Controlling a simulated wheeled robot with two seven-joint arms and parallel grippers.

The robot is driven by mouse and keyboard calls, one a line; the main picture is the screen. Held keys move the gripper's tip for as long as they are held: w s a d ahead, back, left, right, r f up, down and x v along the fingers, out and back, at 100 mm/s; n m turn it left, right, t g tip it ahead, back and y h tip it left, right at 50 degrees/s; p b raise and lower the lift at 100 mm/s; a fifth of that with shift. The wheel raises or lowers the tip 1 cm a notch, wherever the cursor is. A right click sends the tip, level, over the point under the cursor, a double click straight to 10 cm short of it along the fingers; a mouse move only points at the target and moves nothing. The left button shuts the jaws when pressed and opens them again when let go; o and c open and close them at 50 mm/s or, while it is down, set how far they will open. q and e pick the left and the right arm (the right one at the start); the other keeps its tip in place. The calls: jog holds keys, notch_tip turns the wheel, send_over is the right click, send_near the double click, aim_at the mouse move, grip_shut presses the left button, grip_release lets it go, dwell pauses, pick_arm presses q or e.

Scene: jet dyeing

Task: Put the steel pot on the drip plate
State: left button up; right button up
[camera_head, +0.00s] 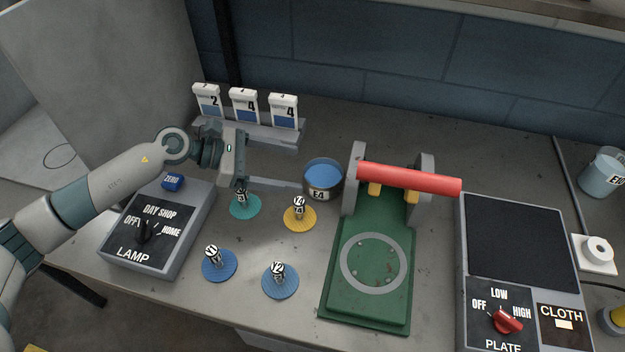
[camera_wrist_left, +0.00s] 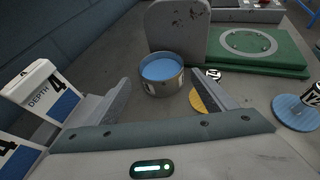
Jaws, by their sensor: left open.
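The steel pot (camera_head: 322,194), labelled E4 and holding blue liquid, stands upright on the bench right of centre. In the left wrist view the pot (camera_wrist_left: 162,87) sits just ahead of and between my fingertips. My left gripper (camera_head: 290,183) is open and low over the bench, pointing right at the pot; its fingers (camera_wrist_left: 158,84) show no grip on it. No part is marked as a drip plate; a green base (camera_head: 345,300) with a pale ring stands right of the pot and also shows in the left wrist view (camera_wrist_left: 285,62). My right gripper is out of view.
A red roller (camera_head: 410,179) spans grey uprights above the green base. Several numbered pegs on coloured discs, such as the yellow one (camera_head: 300,222), stand in front of the pot. A lamp box (camera_head: 155,235) is left, depth cards (camera_head: 243,105) behind, a plate unit (camera_head: 515,240) right.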

aim_at(310, 171)
pick_arm(q)
jog(key=shift+s+a, duration=0.2)
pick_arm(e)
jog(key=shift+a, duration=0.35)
pick_arm(q)
jog(key=shift+d, duration=0.2)
jog(key=shift+w+d, duration=0.1)
jog(key=shift+d, duration=0.1)
jog(key=shift+d+f+p, duration=0.2)
jog(key=shift+d+p, duration=0.05)
jog(key=shift+p, duration=0.05)
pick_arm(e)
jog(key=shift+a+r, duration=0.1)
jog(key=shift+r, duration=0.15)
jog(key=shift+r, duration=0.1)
pick_arm(q)
jog(key=shift+d, duration=0.25)
jog(key=p+x, duration=0.2)
jog(key=x, duration=0.2)
jog(key=shift+w+d, duration=0.2)
jog(key=shift+w+d+f+p, duration=0.1)
jog(key=shift+d+f+p, duration=0.3)
jog(key=shift+d, duration=0.15)
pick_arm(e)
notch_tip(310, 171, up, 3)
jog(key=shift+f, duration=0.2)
